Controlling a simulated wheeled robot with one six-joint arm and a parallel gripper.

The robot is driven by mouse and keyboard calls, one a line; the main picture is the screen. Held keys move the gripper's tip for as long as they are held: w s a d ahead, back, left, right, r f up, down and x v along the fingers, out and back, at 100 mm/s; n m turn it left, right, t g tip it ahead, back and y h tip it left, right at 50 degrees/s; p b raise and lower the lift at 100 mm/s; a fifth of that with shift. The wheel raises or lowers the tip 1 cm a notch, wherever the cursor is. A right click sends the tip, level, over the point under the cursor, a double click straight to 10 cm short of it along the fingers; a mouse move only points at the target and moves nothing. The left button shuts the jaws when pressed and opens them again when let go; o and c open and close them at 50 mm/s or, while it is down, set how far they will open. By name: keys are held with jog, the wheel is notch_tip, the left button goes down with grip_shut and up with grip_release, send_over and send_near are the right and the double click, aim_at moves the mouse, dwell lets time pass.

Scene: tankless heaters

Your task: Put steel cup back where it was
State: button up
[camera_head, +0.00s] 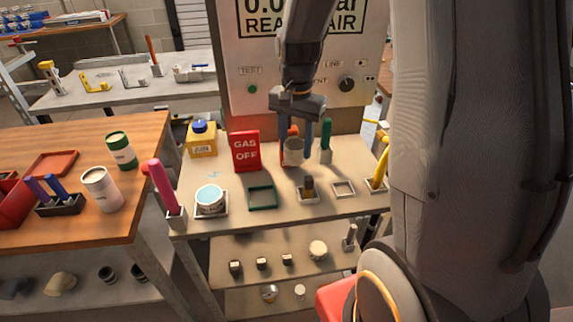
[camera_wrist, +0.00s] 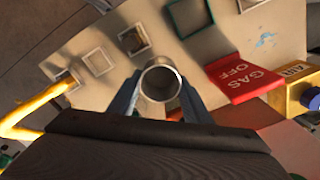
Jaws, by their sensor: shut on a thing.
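The steel cup (camera_head: 293,152) is between the two fingers of my gripper (camera_head: 296,140), over the back middle of the small bench. The wrist view shows the round open mouth of the cup (camera_wrist: 160,84), upright and empty, with a finger of my gripper (camera_wrist: 160,100) on each side. I cannot tell whether its base touches the bench. In front of it are an empty green square frame (camera_head: 262,205) and an empty pale square frame (camera_head: 343,195). The wrist view shows the green frame (camera_wrist: 175,22) and pale frame (camera_wrist: 83,63) too.
A red GAS OFF sign (camera_head: 246,151) stands left of the cup, with a yellow AIR container (camera_head: 202,140) beyond. A green-handled item (camera_head: 326,140) is close on the right. A dark-topped item (camera_head: 308,188) and a blue-topped tub (camera_head: 210,198) stand in front.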

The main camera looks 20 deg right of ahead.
jog(key=shift+f+p, duration=0.7)
jog(key=shift+f, duration=3.15)
jog(key=shift+f, duration=0.15)
jog(key=o, duration=1.2)
jog(key=shift+c, duration=0.2)
